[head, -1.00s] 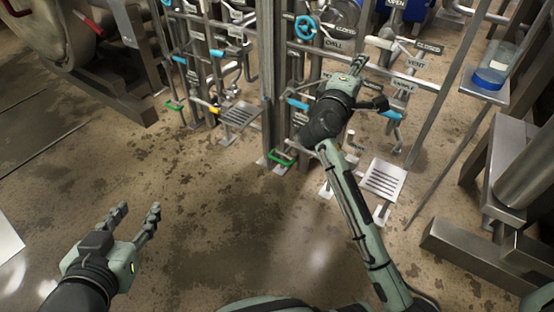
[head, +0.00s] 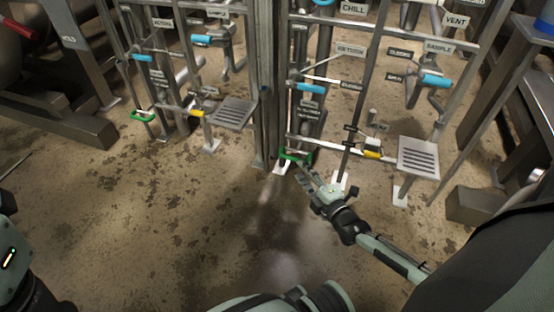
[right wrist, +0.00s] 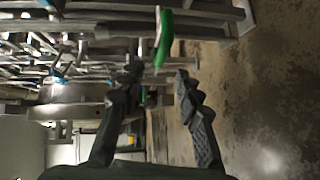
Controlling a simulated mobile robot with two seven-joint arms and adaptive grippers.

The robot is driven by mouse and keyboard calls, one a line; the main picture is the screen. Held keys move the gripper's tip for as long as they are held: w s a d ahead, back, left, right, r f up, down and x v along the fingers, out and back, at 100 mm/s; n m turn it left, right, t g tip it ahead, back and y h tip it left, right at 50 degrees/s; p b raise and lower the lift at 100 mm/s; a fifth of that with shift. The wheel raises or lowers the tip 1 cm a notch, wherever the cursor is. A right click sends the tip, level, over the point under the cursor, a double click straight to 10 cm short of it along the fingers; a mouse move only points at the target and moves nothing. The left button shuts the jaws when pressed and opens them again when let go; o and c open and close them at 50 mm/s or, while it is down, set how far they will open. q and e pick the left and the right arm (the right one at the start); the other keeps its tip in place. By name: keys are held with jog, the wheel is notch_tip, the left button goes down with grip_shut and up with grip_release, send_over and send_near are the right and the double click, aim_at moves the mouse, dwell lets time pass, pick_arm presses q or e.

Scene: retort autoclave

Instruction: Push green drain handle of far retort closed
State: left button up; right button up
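A green handle (head: 297,157) sits low on the right-hand pipe stand, just above the floor. It also shows in the right wrist view as a green bar (right wrist: 164,38) ahead of the fingertips. A second green handle (head: 143,116) is low on the left-hand stand. I cannot tell from the frames which handle belongs to the far retort. My right gripper (head: 308,178) is just below and right of the nearer green handle. In the right wrist view its fingers (right wrist: 160,78) are apart with nothing between them. Only the body of my left gripper (head: 12,258) shows at the lower left edge; its fingers are hidden.
Yellow handles (head: 372,155) and blue handles (head: 310,87) are on nearby pipes. A slotted metal step (head: 418,158) stands right of my right gripper, and another step (head: 233,113) stands left. A steel post (head: 264,90) divides the stands. The floor (head: 190,220) in front is clear.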

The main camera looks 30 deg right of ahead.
aim_at(294, 159)
jog(key=w+b, duration=0.1)
jog(key=w, duration=0.1)
jog(key=w+d+f+b, duration=0.1)
jog(key=w, duration=0.2)
jog(key=w+b, duration=0.1)
jog(key=w, duration=0.1)
jog(key=shift+w+d+f, duration=0.15)
jog(key=shift+w+f, duration=0.05)
jog(key=shift+w, duration=0.05)
jog(key=shift+c, duration=0.4)
grip_shut()
